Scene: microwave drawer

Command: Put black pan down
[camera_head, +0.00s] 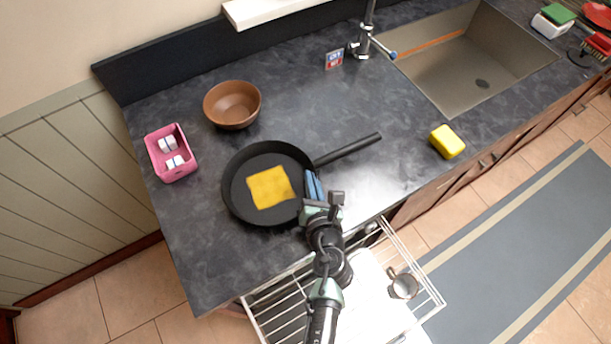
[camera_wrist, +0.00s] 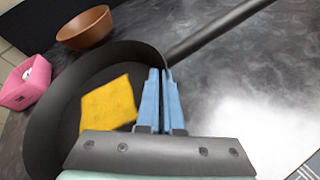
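The black pan (camera_head: 238,205) is over the dark countertop, its handle pointing up and right, with a flat yellow piece (camera_head: 270,187) inside it. In the wrist view the pan (camera_wrist: 50,120) fills the left side, and its handle (camera_wrist: 215,30) runs to the upper right. My gripper (camera_head: 313,185) is at the pan's right rim. Its blue fingers (camera_wrist: 160,95) are close together, with the rim running between them. Whether the pan's base touches the counter is hard to tell.
A brown bowl (camera_head: 232,104) and a pink basket (camera_head: 171,154) with white items stand left and behind. A yellow sponge (camera_head: 447,142), faucet (camera_head: 366,35) and sink (camera_head: 470,60) are to the right. An open wire drawer (camera_head: 425,287) holding a cup (camera_head: 404,286) sits below the counter edge.

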